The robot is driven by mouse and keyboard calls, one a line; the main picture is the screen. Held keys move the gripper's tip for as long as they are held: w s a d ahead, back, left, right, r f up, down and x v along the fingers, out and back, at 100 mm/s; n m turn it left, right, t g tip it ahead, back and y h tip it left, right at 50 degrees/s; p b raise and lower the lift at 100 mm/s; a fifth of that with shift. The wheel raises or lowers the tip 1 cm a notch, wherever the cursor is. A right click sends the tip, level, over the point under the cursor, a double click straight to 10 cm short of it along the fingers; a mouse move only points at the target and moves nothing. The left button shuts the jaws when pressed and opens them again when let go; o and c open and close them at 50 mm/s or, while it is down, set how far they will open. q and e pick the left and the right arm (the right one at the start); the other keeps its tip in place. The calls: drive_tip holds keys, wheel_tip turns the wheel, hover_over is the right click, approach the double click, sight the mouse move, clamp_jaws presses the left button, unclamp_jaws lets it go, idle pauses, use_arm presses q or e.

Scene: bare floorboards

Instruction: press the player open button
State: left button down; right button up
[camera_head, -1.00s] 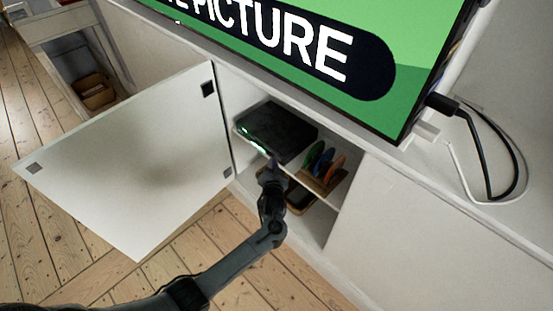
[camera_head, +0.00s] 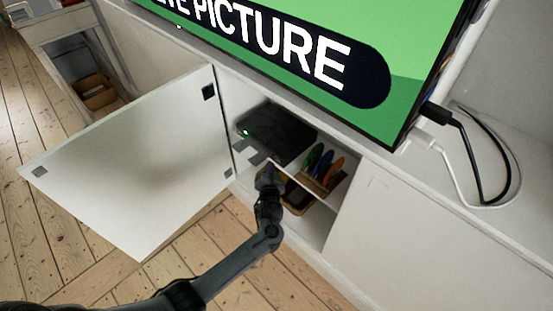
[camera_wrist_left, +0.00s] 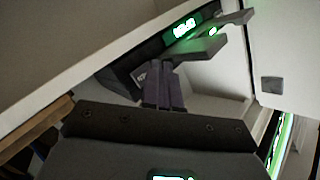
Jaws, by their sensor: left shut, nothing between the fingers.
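The player (camera_head: 280,135) is a flat black box on the cabinet's upper shelf, with a small green light at its front. In the left wrist view its front (camera_wrist_left: 172,36) has a lit green display. A grey tray-like part (camera_wrist_left: 198,50) sticks out from the front; it also shows in the head view (camera_head: 257,157). I cannot make out the open button itself. My left gripper (camera_head: 270,172) is shut and empty, just in front of and below the player. Its fingers (camera_wrist_left: 163,88) lie together close under the grey part; I cannot tell whether they touch it.
The white cabinet door (camera_head: 135,160) stands open to the left. Coloured discs (camera_head: 322,162) stand upright right of the player. A large television (camera_head: 290,45) sits on the cabinet top, with cables (camera_head: 480,160) at its right. Bare floorboards (camera_head: 205,250) lie in front.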

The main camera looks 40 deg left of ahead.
use_arm(q)
drive_tip(key=s+p, duration=0.4)
drive_tip(key=s, duration=0.1)
drive_tip(key=shift+a, duration=0.4)
idle(2.5)
idle(0.6)
